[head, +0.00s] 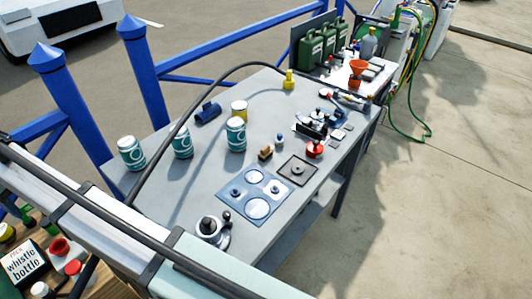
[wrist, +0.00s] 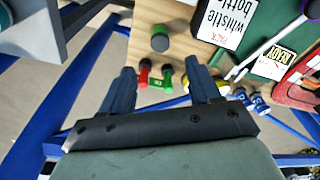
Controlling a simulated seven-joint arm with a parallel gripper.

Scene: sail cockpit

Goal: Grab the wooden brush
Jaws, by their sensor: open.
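A small brown, wood-coloured block (head: 265,154) on the grey table looks like the wooden brush. It lies between the teal-and-white cans and a dark square plate; its bristles are too small to make out. I cannot make it out in the wrist view. My gripper (wrist: 159,78) shows in the wrist view with its two dark blue fingers spread apart and nothing between them. It is above a wooden board with small items, away from the brush. I cannot make out the gripper in the head view.
The grey table (head: 190,200) also holds teal-and-white cans (head: 236,134), a blue panel with round discs (head: 254,194), a red-topped pot (head: 314,149) and a winch-like fitting (head: 212,230). A dark curved hose (head: 170,138) arches across it.

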